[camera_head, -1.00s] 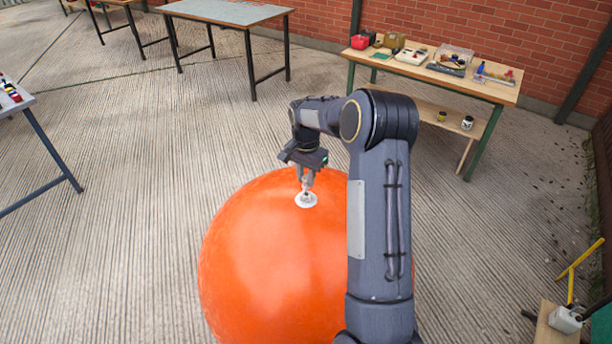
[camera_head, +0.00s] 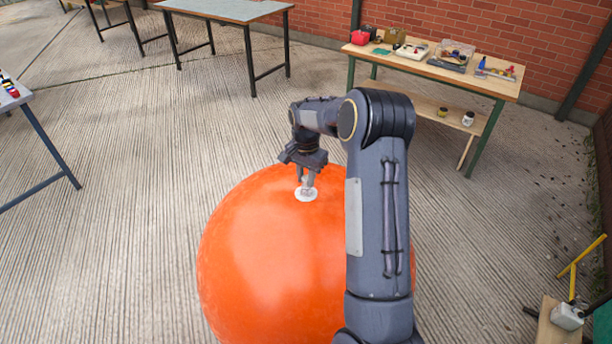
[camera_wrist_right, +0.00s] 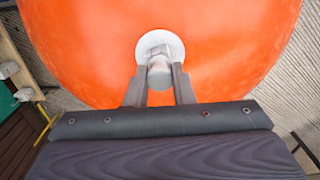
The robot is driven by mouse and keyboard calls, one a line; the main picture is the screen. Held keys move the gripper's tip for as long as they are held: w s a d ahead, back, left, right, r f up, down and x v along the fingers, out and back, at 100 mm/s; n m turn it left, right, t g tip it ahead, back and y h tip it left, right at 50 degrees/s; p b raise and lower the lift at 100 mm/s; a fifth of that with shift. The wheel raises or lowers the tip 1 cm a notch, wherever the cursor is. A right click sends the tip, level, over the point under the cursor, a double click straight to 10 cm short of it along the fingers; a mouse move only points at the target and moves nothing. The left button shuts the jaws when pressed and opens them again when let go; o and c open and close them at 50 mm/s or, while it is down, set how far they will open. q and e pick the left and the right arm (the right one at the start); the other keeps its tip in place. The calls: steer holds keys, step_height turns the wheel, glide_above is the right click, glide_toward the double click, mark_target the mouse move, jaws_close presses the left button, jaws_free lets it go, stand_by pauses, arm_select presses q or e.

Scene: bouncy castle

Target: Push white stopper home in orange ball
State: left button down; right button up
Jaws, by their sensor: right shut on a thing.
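The large orange ball (camera_head: 265,265) stands on the ground in front of me, partly hidden by my right arm. The white stopper (camera_head: 306,196) sits at the top of the ball, its round flange against or very close to the orange surface. My right gripper (camera_head: 306,184) points down at the stopper from above. In the right wrist view the fingers (camera_wrist_right: 160,80) are on both sides of the stopper's pale knob, with the white flange (camera_wrist_right: 160,45) showing beyond the fingertips. I cannot tell how deep the stopper sits. My left gripper is not in view.
A wooden workbench (camera_head: 440,68) with tools and boxes stands at the back right by the brick wall. A grey-topped table (camera_head: 225,12) stands at the back. A yellow-handled tool (camera_head: 572,270) is at the lower right. The paved floor left of the ball is clear.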

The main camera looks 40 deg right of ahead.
steer(key=shift+f, duration=0.2)
steer(key=o, duration=1)
steer(key=shift+r, duration=0.1)
steer(key=shift+r, duration=0.1)
